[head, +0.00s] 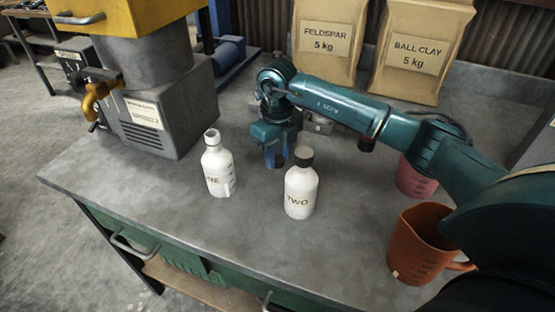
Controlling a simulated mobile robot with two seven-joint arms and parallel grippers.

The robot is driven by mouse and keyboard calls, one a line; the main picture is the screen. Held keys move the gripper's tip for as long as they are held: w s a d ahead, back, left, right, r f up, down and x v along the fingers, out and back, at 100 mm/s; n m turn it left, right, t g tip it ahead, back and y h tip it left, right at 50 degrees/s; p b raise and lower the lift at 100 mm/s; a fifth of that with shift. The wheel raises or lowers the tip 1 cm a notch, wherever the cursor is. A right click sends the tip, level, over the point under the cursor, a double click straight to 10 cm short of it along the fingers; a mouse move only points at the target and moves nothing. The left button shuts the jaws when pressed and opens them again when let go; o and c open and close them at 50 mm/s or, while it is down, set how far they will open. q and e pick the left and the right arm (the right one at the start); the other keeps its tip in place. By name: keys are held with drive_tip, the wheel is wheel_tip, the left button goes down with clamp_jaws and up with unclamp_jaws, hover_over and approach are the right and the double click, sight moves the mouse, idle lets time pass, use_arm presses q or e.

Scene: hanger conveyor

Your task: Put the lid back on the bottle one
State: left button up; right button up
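Bottle one (218,169) is white, upright on the grey bench, its label partly turned away. Its top is white and bare, with no dark lid on it. Bottle two (300,190), marked TWO, stands upright to its right with a dark lid (304,155) on. My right gripper (277,160) points down just behind and left of bottle two, right of bottle one. Its blue fingers are low near the bench; a small dark patch shows between them, and I cannot tell whether it is a lid. No loose lid shows clearly elsewhere. My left gripper is out of view.
An orange-brown jug (408,250) and a pink cup (413,180) stand at the right, by my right arm. Feldspar (327,38) and ball clay (415,55) bags stand at the back. A grey machine (170,115) fills the back left. The bench front is clear.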

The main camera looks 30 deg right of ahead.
sight(278, 159)
drive_tip(key=c, duration=0.4)
wheel_tip(278, 159, up, 10)
idle(0.5)
